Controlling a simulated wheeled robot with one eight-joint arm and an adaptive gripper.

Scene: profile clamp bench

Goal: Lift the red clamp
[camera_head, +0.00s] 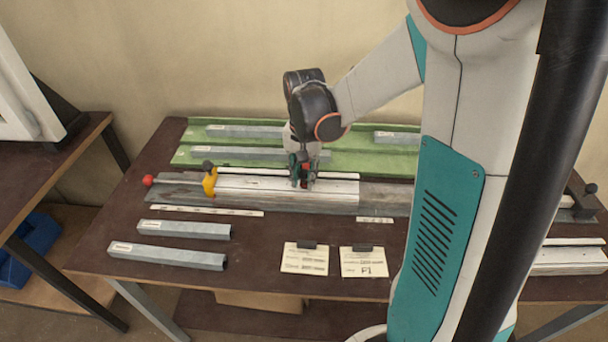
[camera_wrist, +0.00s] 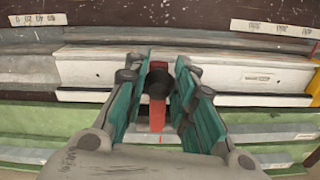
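The red clamp (camera_wrist: 157,119) shows in the wrist view as a red bar with a round black knob, between the two teal fingers of my gripper (camera_wrist: 161,88). It sits over the pale profile (camera_wrist: 100,73). Narrow gaps seem to show between the fingers and the red bar, so my gripper looks open around it. In the head view my gripper (camera_head: 302,180) points down at the middle of the pale profile (camera_head: 250,190), and only small red parts of the clamp show. The clamp's lower end and any contact at the fingertips are hidden.
Green racks (camera_head: 350,164) with grey profiles stand behind. Two grey tubes (camera_head: 168,256) and two paper cards (camera_head: 305,262) lie in front. The table's front middle is mostly clear.

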